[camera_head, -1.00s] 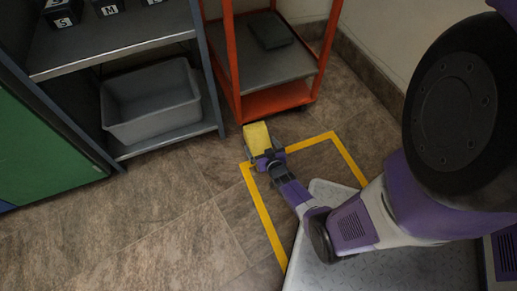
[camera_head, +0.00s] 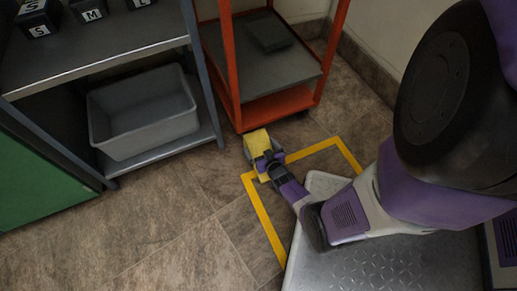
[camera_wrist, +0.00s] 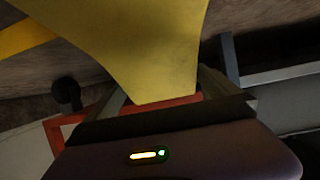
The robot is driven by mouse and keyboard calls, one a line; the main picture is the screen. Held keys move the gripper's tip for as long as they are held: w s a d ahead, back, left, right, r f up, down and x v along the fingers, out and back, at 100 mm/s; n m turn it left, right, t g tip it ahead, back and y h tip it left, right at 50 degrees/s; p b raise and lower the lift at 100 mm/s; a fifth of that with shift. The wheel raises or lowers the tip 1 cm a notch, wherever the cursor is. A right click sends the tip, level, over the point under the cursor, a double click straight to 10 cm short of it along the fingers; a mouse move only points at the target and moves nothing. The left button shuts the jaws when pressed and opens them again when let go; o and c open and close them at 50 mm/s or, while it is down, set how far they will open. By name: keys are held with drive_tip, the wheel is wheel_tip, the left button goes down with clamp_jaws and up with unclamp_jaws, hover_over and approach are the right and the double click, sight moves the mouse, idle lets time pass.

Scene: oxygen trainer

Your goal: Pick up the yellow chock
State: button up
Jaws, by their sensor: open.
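The yellow chock (camera_head: 257,142) is on the floor side of the orange cart, by the corner of the yellow floor marking. In the wrist view the chock (camera_wrist: 145,40) fills the upper middle, very close to the camera, with a curved edge. My gripper (camera_head: 264,155) is right at the chock, its open jaws reaching along the chock's sides. The chock's near end is hidden by my gripper in the head view. I cannot tell whether the fingers touch it.
An orange cart (camera_head: 275,102) with grey shelves stands just beyond the chock. A grey shelf unit (camera_head: 100,58) holding a grey bin (camera_head: 143,135) is at left. Yellow tape (camera_head: 263,218) marks the floor. The floor at lower left is clear.

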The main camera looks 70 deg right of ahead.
drive_tip(key=c, duration=1.7)
drive_tip(key=shift+r, duration=0.1)
drive_tip(key=shift+c, duration=0.5)
